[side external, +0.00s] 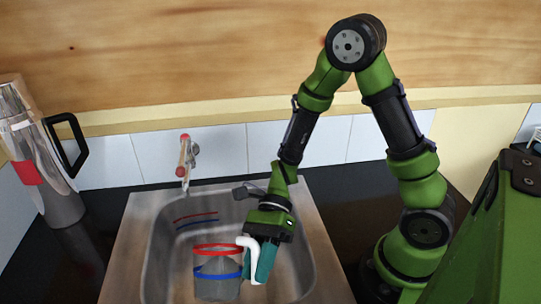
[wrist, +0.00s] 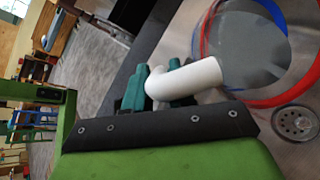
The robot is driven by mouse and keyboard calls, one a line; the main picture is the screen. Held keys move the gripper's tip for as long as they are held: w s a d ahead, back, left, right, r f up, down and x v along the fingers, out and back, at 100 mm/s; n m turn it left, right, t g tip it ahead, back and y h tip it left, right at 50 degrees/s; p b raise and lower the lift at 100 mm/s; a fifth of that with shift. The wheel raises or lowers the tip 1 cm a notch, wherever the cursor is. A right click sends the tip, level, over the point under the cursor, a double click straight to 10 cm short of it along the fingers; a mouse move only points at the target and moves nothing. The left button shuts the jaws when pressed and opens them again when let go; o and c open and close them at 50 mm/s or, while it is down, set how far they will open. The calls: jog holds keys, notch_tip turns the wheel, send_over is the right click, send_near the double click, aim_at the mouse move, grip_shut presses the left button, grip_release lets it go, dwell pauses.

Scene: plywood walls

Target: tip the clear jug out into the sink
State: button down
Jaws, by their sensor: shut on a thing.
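The clear jug (side external: 217,287) has a red rim, a blue band and a white handle (side external: 251,262). It is inside the steel sink (side external: 163,262) and looks about upright in the side view. Something grey shows inside it; I cannot tell whether it is liquid. My gripper (side external: 264,260) is at the jug's right side, with its teal fingers shut on the white handle. In the wrist view the handle (wrist: 190,77) passes between the fingers (wrist: 158,90), and the jug (wrist: 245,50) is partly cut off. Whether its base touches the sink floor is unclear.
A red-tipped tap (side external: 185,158) stands behind the sink. A shiny metal jug with a black handle (side external: 45,165) stands on the dark counter at left. The drain (wrist: 297,123) shows beside the clear jug in the wrist view. The sink's left side is free.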

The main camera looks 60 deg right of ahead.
jog(key=shift+w+d+m+g+y+p, duration=0.15)
jog(key=shift+w+d+g+y, duration=0.2)
jog(key=shift+y, duration=0.6)
jog(key=shift+w+d+m+g+y+p, duration=0.15)
jog(key=shift+d+g+y, duration=0.25)
jog(key=shift+y, duration=0.55)
dwell(0.7)
